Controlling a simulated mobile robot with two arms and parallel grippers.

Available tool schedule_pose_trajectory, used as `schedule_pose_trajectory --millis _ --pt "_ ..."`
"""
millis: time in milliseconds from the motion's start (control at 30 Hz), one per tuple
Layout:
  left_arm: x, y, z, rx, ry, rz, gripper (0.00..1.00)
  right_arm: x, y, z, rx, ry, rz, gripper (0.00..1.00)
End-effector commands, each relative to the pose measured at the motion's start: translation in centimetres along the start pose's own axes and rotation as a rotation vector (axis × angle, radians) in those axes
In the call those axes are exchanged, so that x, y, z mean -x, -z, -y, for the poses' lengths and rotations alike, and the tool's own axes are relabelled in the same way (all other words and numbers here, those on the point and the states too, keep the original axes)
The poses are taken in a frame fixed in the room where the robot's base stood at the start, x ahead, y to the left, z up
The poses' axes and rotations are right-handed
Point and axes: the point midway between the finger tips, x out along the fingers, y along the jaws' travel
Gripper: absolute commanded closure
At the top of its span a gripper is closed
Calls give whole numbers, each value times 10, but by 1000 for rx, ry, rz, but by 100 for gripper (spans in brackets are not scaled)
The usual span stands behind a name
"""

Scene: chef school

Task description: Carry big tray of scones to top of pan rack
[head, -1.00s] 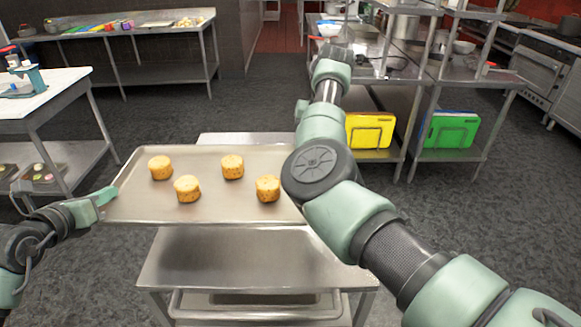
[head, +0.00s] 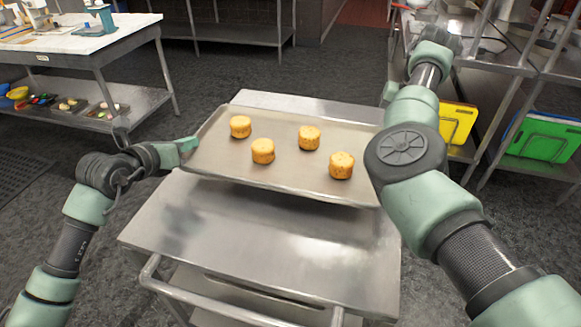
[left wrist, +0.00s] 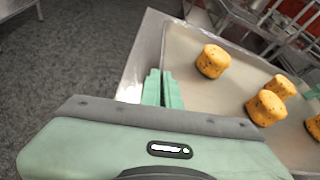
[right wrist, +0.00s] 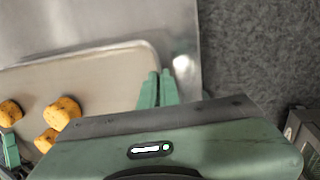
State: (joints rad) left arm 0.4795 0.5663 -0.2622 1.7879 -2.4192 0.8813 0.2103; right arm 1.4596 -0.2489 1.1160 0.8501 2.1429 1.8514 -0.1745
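The big tray (head: 282,183) is a shallow metal sheet with several round golden scones (head: 309,138) standing on it. It lies over the top of a low metal rack on a frame (head: 215,230); whether it touches that top, I cannot tell. My left gripper (head: 187,146) is at the tray's left edge; in the left wrist view its fingers (left wrist: 162,90) are close together on the rim. My right gripper is hidden behind its arm in the head view; in the right wrist view its fingers (right wrist: 157,90) are close together on the tray's rim near a corner.
A white-topped table (head: 75,38) with a lower shelf stands at the back left. Steel shelving with yellow (head: 458,122) and green (head: 545,138) boards stands at the right. Grey floor (head: 250,65) is clear behind the rack.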

Motion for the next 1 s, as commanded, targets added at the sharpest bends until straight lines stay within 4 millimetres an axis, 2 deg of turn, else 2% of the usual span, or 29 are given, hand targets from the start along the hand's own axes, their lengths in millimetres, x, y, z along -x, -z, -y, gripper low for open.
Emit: schedule_pose_trajectory --millis 467,1000 --pt "0 0 -2 -1 -3 4 100 -1 -1 3 -4 3 5 100" --pt "-13 30 -9 -1 -3 4 100 -33 -1 9 -4 3 5 100"
